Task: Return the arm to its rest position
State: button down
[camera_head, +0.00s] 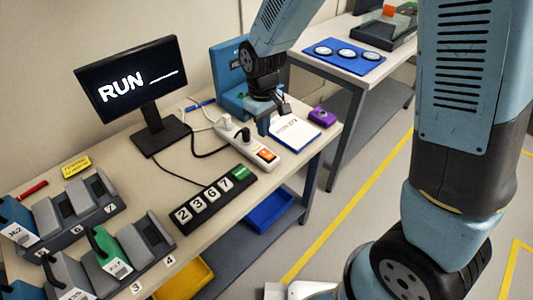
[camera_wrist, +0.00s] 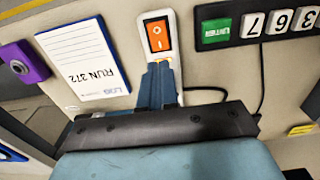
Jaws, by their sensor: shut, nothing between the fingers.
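My arm reaches over the workbench from the right in the head view. My gripper (camera_head: 268,122) points down over the bench near the power strip and the notepad. In the wrist view my gripper (camera_wrist: 158,72) shows its two blue fingers together with nothing between them. The fingertips appear just below the orange rocker switch (camera_wrist: 157,36) of the white power strip (camera_head: 229,128). I cannot tell whether they touch the strip. The notepad marked RUN 272 (camera_wrist: 85,65) lies beside the strip. No marked rest place for the arm is in view.
The monitor (camera_head: 130,82) reading RUN stands at the back left. A number strip (camera_head: 212,200), a purple box (camera_head: 322,117) and slotted holders (camera_head: 65,215) share the bench. A blue cabinet (camera_head: 231,80) stands behind my gripper. A second table (camera_head: 352,66) is at the back right.

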dwell(0.4)
jog(key=d+r+m+t+y, duration=0.15)
jog(key=d+r+m, duration=0.35)
jog(key=d+r, duration=1)
jog(key=s+d+r+m+t+h, duration=0.1)
jog(key=s+d+r+m+t, duration=0.3)
jog(key=s+d+r, duration=0.6)
jog(key=s+d+m, duration=0.1)
jog(key=s+d, duration=0.2)
jog(key=shift+s+d, duration=0.15)
jog(key=shift+d, duration=0.25)
